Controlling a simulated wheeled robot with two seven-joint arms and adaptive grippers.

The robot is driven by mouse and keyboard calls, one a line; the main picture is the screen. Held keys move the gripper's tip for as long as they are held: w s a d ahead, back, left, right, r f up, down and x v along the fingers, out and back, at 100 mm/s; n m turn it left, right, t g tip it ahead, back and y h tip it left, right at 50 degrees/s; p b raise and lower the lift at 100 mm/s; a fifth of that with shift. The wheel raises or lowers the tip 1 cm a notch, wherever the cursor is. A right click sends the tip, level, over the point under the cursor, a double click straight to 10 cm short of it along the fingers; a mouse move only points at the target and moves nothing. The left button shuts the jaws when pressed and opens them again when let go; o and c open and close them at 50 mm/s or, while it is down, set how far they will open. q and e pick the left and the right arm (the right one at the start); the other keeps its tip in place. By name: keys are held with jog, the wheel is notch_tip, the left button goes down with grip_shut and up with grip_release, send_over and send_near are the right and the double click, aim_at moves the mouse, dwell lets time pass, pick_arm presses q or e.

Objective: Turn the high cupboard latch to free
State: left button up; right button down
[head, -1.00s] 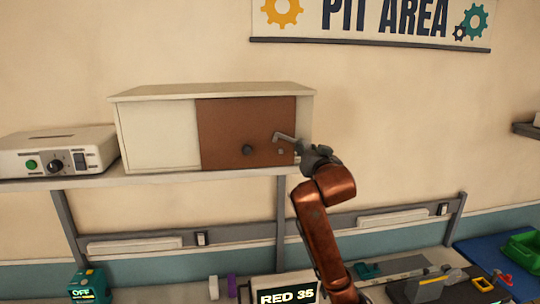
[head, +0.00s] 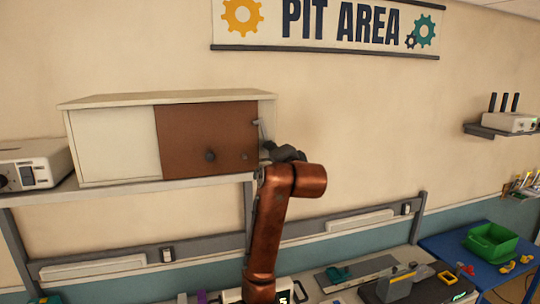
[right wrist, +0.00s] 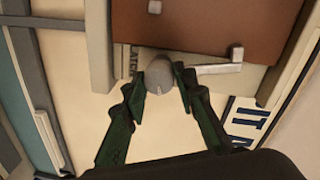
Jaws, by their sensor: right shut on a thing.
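The cupboard (head: 110,140) stands on the high shelf, with a cream panel at left and a brown door (head: 185,135) at right. The latch (head: 262,132) is at the door's right edge, its lever pointing up in the head view. In the right wrist view the grey lever (right wrist: 215,69) runs along the door's edge from a rounded grey end (right wrist: 158,84), and its small tab overlaps the brown door. My right gripper (head: 272,151) is at the cupboard's right side, shut on that rounded end, one finger on each side (right wrist: 160,92). My left gripper is not in view.
A white device (head: 35,165) stands left of the cupboard on the shelf (head: 120,192). Tools and a green bin (head: 492,241) lie below.

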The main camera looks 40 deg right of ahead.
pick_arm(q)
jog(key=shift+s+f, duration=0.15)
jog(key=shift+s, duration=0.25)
pick_arm(e)
jog(key=shift+m, duration=1.1)
jog(key=shift+d, duration=0.1)
jog(key=c, duration=1.5)
grip_release()
jog(key=shift+s, duration=0.1)
jog(key=shift+c, duration=0.2)
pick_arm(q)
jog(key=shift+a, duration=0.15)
pick_arm(e)
jog(key=v, duration=1.2)
